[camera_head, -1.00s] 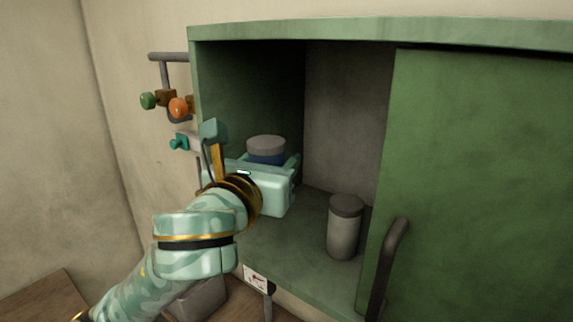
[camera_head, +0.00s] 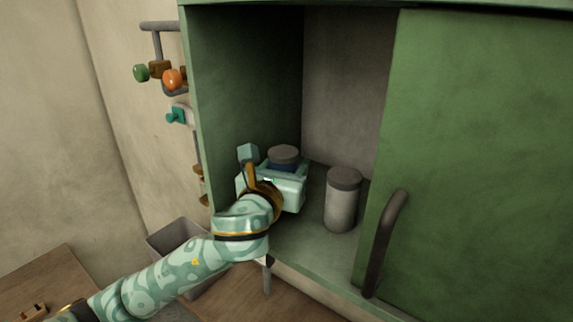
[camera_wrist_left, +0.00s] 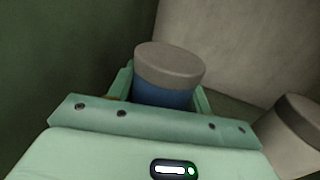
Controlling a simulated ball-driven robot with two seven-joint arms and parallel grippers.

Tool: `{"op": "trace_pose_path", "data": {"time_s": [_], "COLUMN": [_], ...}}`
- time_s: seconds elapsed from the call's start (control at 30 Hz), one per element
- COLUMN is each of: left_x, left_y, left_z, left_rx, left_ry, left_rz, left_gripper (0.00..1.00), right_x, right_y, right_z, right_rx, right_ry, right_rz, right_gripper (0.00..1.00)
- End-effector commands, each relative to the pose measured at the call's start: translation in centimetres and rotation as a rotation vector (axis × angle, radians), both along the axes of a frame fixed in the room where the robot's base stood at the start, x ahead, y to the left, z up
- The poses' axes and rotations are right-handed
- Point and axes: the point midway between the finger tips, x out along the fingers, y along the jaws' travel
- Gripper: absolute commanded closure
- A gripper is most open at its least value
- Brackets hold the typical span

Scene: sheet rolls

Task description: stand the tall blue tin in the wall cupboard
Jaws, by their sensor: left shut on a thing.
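The tall blue tin (camera_head: 284,159) has a grey lid and a blue body. It is inside the green wall cupboard (camera_head: 243,70), towards its left side. My left gripper (camera_head: 290,170) is shut on the tin, and its body hides the tin's lower part. In the left wrist view the tin (camera_wrist_left: 168,75) stands between the two fingers, close to upright. I cannot tell whether its base touches the cupboard floor. My right gripper is not in view.
A grey tin (camera_head: 341,200) with a darker lid stands on the cupboard floor to the right. A green door (camera_head: 480,150) with a dark handle (camera_head: 384,245) covers the cupboard's right side. A rail with coloured knobs (camera_head: 160,27) is on the wall at left. A grey bin (camera_head: 172,243) stands below.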

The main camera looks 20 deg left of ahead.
Motion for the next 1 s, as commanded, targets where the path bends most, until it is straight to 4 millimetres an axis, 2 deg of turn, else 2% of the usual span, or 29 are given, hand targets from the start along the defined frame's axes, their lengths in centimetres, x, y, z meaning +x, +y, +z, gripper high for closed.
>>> {"op": "trace_pose_path", "data": {"time_s": [0.07,0.1,0.17,0.5,0.8,1.0], "left_x": [0.0,0.0,0.0,-0.2,-5.4,-7.4], "left_y": [0.0,0.0,0.0,0.0,0.2,0.4], "left_z": [-0.1,-0.2,-0.2,0.1,-0.1,0.0], "left_rx": [0.000,0.000,0.000,-0.001,-0.001,0.000], "left_ry": [-0.002,0.000,0.000,0.000,-0.001,-0.001], "left_rz": [0.000,0.001,0.000,-0.001,-0.003,-0.001], "left_gripper": [0.83,0.45,0.29,0.29,0.29,0.29], "right_x": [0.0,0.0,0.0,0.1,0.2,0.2], "right_y": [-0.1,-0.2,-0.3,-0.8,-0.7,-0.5], "right_z": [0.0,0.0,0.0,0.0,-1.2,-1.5], "right_rx": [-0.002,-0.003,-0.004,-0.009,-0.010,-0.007], "right_ry": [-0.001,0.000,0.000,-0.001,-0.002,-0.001], "right_rz": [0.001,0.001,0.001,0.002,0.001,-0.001], "right_gripper": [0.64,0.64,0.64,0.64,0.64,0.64]}}
